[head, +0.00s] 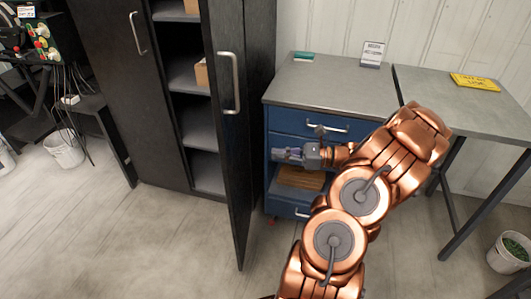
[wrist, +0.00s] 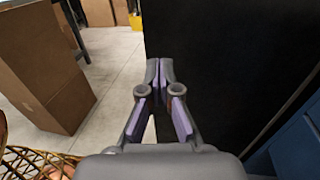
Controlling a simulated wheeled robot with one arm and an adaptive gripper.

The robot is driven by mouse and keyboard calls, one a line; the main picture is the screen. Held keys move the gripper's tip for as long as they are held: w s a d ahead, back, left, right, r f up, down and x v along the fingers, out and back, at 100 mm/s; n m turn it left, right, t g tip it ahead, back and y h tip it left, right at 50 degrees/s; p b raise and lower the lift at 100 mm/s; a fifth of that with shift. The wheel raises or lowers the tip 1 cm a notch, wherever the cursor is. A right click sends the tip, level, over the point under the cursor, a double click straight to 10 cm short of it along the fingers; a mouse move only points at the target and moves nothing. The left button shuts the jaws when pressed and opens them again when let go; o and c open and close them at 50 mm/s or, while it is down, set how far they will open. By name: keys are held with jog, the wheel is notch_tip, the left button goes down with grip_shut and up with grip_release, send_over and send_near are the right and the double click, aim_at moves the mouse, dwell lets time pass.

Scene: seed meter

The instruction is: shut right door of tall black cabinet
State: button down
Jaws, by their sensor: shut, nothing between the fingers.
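The tall black cabinet (head: 110,70) stands at the left in the head view. Its left door is shut, with a grey handle (head: 138,33). Its right door (head: 233,170) stands open and swings out towards me, with a grey handle (head: 229,83) near its edge. Shelves show in the opening. My gripper (head: 276,154) is shut and empty, to the right of the open door and pointing left towards it. In the wrist view, the shut fingertips (wrist: 159,66) overlap the left edge of a large black panel (wrist: 220,60), apparently this door. Contact cannot be told.
A blue drawer unit (head: 290,119) stands right of the cabinet, below and behind my gripper. A grey table (head: 480,110) is farther right. Cardboard boxes (wrist: 45,60) and a wicker basket (wrist: 35,160) show in the wrist view. Floor before the cabinet is clear.

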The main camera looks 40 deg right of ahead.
aim_at(229, 150)
jog(key=p+x, duration=0.1)
jog(key=x, duration=1.1)
jog(key=shift+w+a, duration=0.2)
jog(key=shift+w, duration=0.2)
